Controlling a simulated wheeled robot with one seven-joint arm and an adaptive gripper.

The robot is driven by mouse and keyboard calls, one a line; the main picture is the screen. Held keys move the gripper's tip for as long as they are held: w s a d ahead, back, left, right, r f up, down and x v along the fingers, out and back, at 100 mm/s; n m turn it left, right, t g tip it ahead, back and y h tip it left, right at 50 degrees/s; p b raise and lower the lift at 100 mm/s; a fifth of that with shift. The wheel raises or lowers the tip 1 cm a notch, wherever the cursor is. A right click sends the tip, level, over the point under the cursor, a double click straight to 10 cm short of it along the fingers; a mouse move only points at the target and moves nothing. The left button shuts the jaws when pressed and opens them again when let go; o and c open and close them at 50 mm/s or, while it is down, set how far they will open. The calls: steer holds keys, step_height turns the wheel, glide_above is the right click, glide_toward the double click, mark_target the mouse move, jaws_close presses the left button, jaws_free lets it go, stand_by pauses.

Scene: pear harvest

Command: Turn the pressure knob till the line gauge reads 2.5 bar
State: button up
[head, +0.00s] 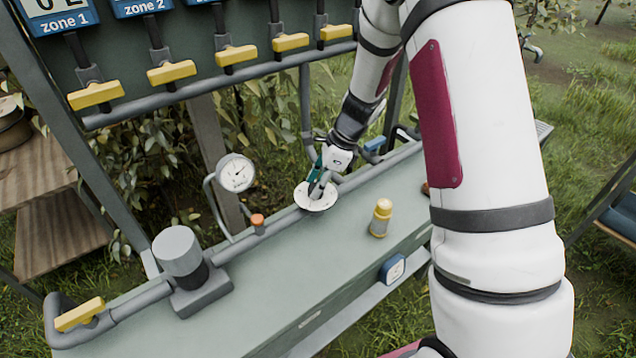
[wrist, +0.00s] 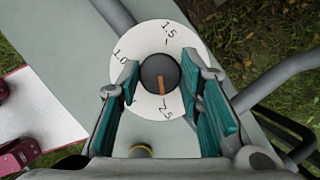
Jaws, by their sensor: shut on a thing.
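The pressure knob (wrist: 158,72) is a dark round cap with an orange line, set on a white dial plate (wrist: 196,40). Its orange line points down in the wrist view, towards the mark labelled 2.5; 1.0 and 1.5 also show. My gripper (wrist: 160,76) is shut on the knob, its teal fingers on either side. In the head view my gripper (head: 318,184) is down at the white dial plate (head: 313,201) on the pipe, and the knob is mostly hidden. The line gauge (head: 236,173) has a white round face left of the gripper; its reading is too small to tell.
A grey cylinder (head: 178,250) and an orange-capped fitting (head: 257,222) sit along the pipe on the left. Several yellow valve handles (head: 172,72) hang above. The bench front is mostly clear.

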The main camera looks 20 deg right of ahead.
steer(key=o, duration=1.1)
steer(key=shift+r, duration=0.1)
steer(key=v, duration=1.1)
steer(key=shift+d+r, duration=0.2)
steer(key=shift+r, duration=0.15)
